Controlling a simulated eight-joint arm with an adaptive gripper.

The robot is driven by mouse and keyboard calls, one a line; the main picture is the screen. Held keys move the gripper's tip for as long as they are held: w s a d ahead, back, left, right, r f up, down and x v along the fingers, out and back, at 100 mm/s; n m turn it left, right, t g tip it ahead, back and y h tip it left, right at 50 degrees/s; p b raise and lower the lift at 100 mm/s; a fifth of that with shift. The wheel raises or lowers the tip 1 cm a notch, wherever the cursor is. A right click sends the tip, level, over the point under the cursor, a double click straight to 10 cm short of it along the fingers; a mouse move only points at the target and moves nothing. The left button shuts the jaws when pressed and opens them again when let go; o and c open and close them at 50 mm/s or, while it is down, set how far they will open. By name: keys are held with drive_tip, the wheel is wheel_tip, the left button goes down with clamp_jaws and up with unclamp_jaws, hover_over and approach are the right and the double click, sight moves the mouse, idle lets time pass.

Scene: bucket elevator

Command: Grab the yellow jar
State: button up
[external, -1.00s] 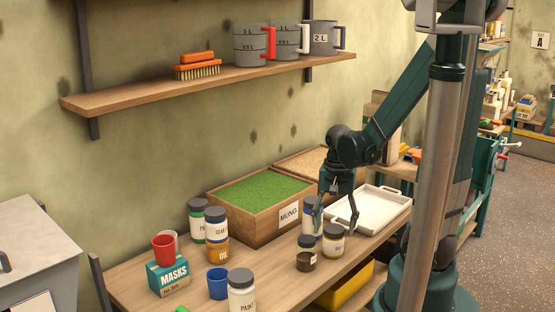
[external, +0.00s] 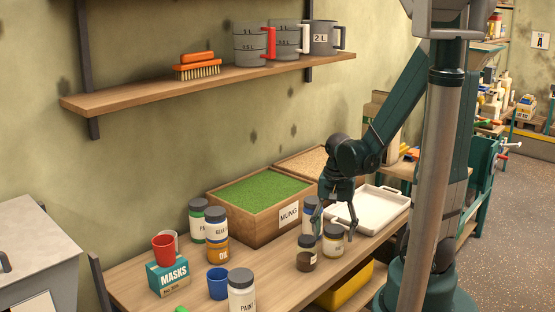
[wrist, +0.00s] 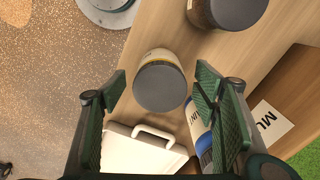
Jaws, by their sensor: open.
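The yellow jar (external: 333,243) stands upright near the front edge of the wooden bench in the external view. It has a grey lid and a pale label. In the wrist view the yellow jar (wrist: 161,82) shows mostly its lid, with a yellow band below it. My gripper (external: 336,217) is open and empty, pointing down close above the jar. In the wrist view the jar appears between the two spread fingers of my gripper (wrist: 162,92). Whether a finger touches it I cannot tell.
A blue-banded jar (wrist: 196,122) is partly hidden behind the right finger. A brown jar (external: 306,258) stands just left of the yellow jar. A white tray (external: 394,196) lies to the right, and the MUNG box (external: 262,234) stands behind left.

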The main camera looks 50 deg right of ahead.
sight(333, 243)
drive_tip(key=shift+f, duration=0.1)
drive_tip(key=shift+w+d+f+b, duration=0.1)
drive_tip(key=shift+f+b, duration=0.4)
drive_tip(key=shift+f, duration=0.75)
drive_tip(key=shift+d+f+b, duration=0.1)
drive_tip(key=shift+f+b, duration=0.4)
drive_tip(key=shift+f, duration=0.75)
drive_tip(key=c, duration=1.1)
drive_tip(key=shift+r, duration=0.15)
drive_tip(key=shift+c, duration=0.2)
drive_tip(key=shift+r+p, duration=1.65)
drive_tip(key=shift+r, duration=3.25)
